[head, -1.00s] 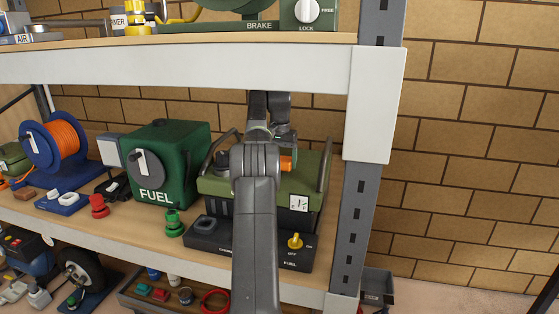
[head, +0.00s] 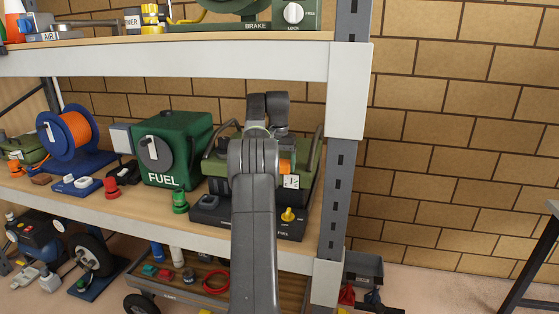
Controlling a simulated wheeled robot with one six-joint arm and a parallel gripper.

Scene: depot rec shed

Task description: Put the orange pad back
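A small orange patch (head: 285,167), which may be the orange pad, shows just right of my arm, in front of the green generator (head: 306,162). Most of it is hidden behind my arm, and I cannot tell whether it is held or resting on something. The generator stands on the middle shelf, with a gauge on its front and a dark base with a yellow knob (head: 288,214). My gripper is hidden behind my own arm links, so its fingers do not show.
A green FUEL box (head: 172,150) and a blue reel (head: 71,140) of orange cord stand left on the shelf (head: 135,203). Red (head: 111,188) and green (head: 180,202) knobs stand near its front edge. The grey post (head: 338,190) rises at right. The upper shelf (head: 170,62) hangs above.

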